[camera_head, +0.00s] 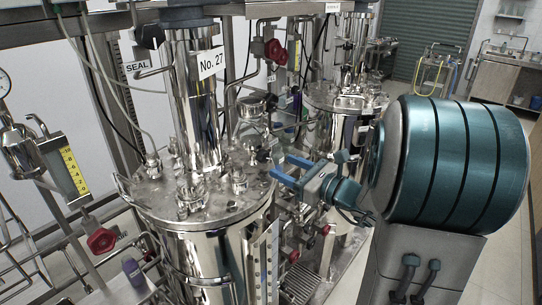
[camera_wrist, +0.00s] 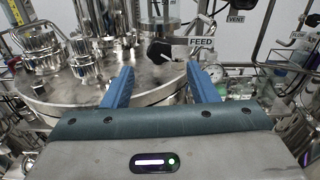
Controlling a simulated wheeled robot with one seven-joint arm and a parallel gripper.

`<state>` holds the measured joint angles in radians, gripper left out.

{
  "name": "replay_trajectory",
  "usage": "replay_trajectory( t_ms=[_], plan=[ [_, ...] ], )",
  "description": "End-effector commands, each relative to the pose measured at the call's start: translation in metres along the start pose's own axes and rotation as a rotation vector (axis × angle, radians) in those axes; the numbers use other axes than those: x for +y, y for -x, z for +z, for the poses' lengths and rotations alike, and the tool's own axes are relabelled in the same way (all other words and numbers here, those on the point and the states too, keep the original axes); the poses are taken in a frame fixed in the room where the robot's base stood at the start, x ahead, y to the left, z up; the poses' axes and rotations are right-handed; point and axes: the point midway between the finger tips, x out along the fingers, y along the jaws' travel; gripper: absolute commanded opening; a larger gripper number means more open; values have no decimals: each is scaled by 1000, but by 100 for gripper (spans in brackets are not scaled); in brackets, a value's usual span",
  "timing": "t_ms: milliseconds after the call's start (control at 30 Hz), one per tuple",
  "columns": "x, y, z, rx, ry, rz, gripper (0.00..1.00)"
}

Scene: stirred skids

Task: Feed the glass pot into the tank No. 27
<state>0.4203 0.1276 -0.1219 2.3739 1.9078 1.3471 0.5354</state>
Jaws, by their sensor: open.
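Tank No. 27 (camera_head: 192,235) is a shiny steel vessel with a crowded round lid and a "No. 27" sign (camera_head: 211,62) on its tall column. Its lid (camera_wrist: 60,90) fills the left and middle of the wrist view. My gripper (camera_head: 283,168) is at the lid's right edge in the head view, its blue fingers pointing left. In the wrist view my gripper (camera_wrist: 160,82) is open, with nothing held between the fingers. A black knob (camera_wrist: 160,52) beside a "FEED" label (camera_wrist: 201,41) lies just beyond the fingers.
A second steel tank (camera_head: 340,105) stands behind. Pipes, frame posts and red valve handles (camera_head: 102,240) crowd around tank No. 27. A "VENT" label (camera_wrist: 236,19) hangs behind the lid. Open floor (camera_head: 500,265) shows at the right.

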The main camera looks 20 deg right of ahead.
Motion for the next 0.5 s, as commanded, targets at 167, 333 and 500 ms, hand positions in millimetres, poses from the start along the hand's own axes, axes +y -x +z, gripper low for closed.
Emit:
replay_trajectory(
  t_ms=[167,333,500],
  plan=[
    [1,-34,2,1,0,3,53],
    [0,-51,1,1,1,1,53],
    [0,-57,0,1,1,1,53]
  ],
)
